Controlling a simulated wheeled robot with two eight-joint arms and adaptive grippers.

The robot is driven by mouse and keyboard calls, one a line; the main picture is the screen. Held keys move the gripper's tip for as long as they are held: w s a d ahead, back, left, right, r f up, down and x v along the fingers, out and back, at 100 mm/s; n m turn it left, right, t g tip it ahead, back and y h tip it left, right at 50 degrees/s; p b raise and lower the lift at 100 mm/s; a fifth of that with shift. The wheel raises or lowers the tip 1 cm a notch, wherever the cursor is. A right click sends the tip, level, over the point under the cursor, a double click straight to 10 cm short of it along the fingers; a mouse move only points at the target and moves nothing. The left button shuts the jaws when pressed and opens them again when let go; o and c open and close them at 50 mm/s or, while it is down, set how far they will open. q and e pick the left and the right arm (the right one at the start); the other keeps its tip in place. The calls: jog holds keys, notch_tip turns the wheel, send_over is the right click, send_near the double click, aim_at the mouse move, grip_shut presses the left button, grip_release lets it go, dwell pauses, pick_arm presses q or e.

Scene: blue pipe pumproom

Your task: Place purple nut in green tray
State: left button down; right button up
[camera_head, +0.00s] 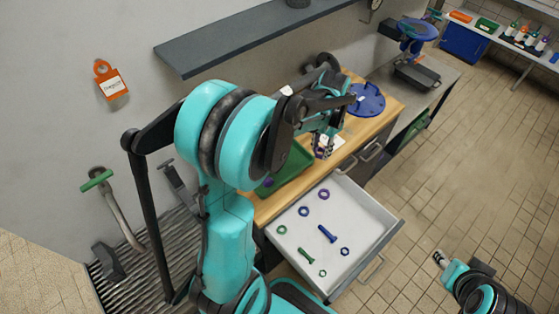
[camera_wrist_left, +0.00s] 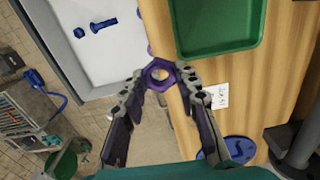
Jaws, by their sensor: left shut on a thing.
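My left gripper (camera_head: 322,150) is over the front edge of the wooden counter, to the right of the green tray (camera_head: 294,169). In the left wrist view its fingertips (camera_wrist_left: 158,74) are closed on a purple nut (camera_wrist_left: 155,67), held above the surface. The green tray (camera_wrist_left: 258,35) lies ahead and to the right of the nut there. My left arm hides part of the tray in the head view; a small dark blue or purple piece (camera_head: 268,182) shows at its near end. My right gripper (camera_head: 440,259) is low at the right, away from the counter, its opening unclear.
An open white drawer (camera_head: 345,262) below the counter holds several nuts and bolts, including another purple nut (camera_head: 324,194). A blue round plate (camera_head: 368,100) lies on the counter beyond the gripper. A grey shelf (camera_head: 250,35) juts from the wall above.

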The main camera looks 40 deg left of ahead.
pick_arm(q)
jog(key=b, duration=0.3)
send_over(289, 159)
notch_tip(289, 159, down, 7)
notch_tip(289, 159, down, 3)
jog(key=shift+f+b, duration=0.2)
jog(key=shift+b, duration=0.45)
jog(key=shift+f, duration=0.25)
jog(key=shift+f, duration=0.15)
jog(key=c, duration=1.1)
grip_release()
jog(key=shift+c, duration=0.2)
